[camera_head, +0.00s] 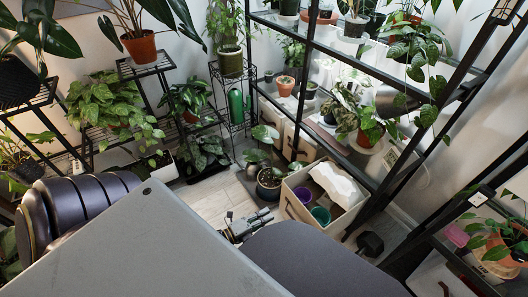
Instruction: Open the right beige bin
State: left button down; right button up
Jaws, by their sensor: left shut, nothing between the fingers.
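The right beige bin (291,207) stands on the floor in front of the black shelving, pulled out from under it. Its top is open. I see a purple pot, a green-teal pot and a crumpled white bag (338,184) inside. My left gripper (268,214) is shut and empty, just left of the bin's front face. I cannot tell whether it touches the bin. Part of the left arm is hidden behind my own body. My right gripper is not in view.
Another beige bin (301,143) sits under the shelf behind. A dark potted plant (269,182) stands close left of the open bin. A dark dumbbell-like object (370,243) lies to its right. Wooden floor (207,194) is clear on the left.

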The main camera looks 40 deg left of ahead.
pick_arm(q)
jog(key=b, duration=0.3)
send_near(295, 198)
jog(key=x, duration=0.4)
jog(key=shift+w+d, duration=0.2)
jog(key=shift+b+x, duration=0.6)
jog(key=shift+x, duration=0.65)
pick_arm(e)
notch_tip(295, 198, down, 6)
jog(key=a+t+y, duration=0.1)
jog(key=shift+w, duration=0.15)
pick_arm(q)
jog(key=shift+w+r, duration=0.1)
jog(key=shift+w, duration=0.05)
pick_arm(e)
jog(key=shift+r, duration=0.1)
